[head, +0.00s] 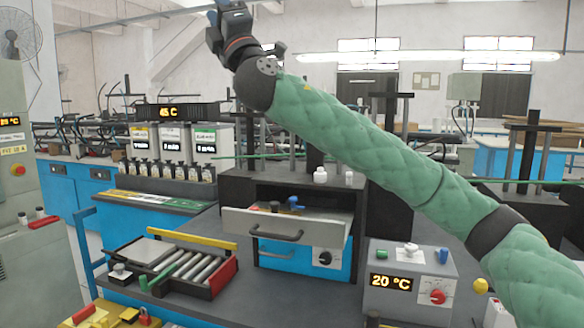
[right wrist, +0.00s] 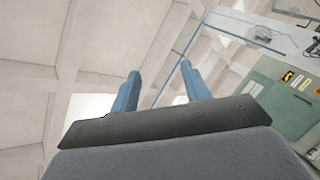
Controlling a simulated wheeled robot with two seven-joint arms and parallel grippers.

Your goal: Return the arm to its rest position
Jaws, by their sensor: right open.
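My right arm (head: 365,150), in a green quilted sleeve, reaches in from the lower right and slants up across the head view. Its right gripper (head: 224,12) is high at the top, left of centre, partly cut by the frame edge. In the right wrist view the right gripper (right wrist: 160,72) shows two blue fingers apart with nothing between them. It points up towards the ceiling beams, clear of everything on the bench. My left gripper is not in view.
Below the arm stand a grey-fronted open drawer (head: 287,226), a roller tray (head: 215,286) with red and yellow sides, and a grey box (head: 409,288) reading 20 °C. A rack of several small bottles (head: 172,172) is at left. The air around the gripper is free.

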